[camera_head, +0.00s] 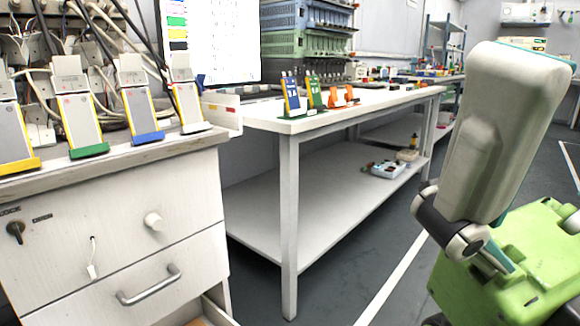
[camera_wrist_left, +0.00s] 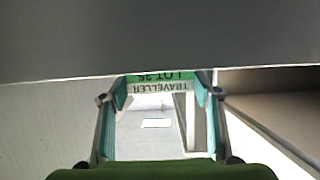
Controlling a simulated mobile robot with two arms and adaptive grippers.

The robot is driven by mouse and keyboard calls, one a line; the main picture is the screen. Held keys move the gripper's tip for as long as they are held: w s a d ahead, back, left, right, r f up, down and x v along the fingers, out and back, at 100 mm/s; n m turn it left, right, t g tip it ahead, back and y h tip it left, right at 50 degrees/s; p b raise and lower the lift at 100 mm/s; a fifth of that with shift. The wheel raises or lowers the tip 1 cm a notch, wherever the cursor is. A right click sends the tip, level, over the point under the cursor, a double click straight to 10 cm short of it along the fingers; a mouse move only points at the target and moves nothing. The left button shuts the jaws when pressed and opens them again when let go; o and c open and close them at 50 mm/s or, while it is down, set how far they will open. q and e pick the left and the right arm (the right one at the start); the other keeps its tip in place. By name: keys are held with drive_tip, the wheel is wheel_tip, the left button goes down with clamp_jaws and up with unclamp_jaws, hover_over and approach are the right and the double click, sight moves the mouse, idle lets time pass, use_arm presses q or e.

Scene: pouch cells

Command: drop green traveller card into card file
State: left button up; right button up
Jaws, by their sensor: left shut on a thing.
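The green traveller card (camera_wrist_left: 160,86) shows in the left wrist view as a green and white strip. Its printing reads "TRAVELLER" and "LOT 25", upside down. My left gripper (camera_wrist_left: 161,94) is shut on it, with one teal-lined finger at each side. The rest of the card is hidden or seen edge-on. My right gripper is out of view; only an arm link shows at the right.
Several pouch cells stand in coloured bases on the cabinet top (camera_head: 120,150). On the white table (camera_head: 345,114) stand a yellow-blue card (camera_head: 291,96), another green card (camera_head: 314,92) and orange holders (camera_head: 341,97). A dark grey surface (camera_wrist_left: 160,35) fills the top of the wrist view.

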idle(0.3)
use_arm(q)
drive_tip(key=o, duration=0.8)
drive_tip(key=shift+o, duration=0.2)
drive_tip(key=v, duration=1.2)
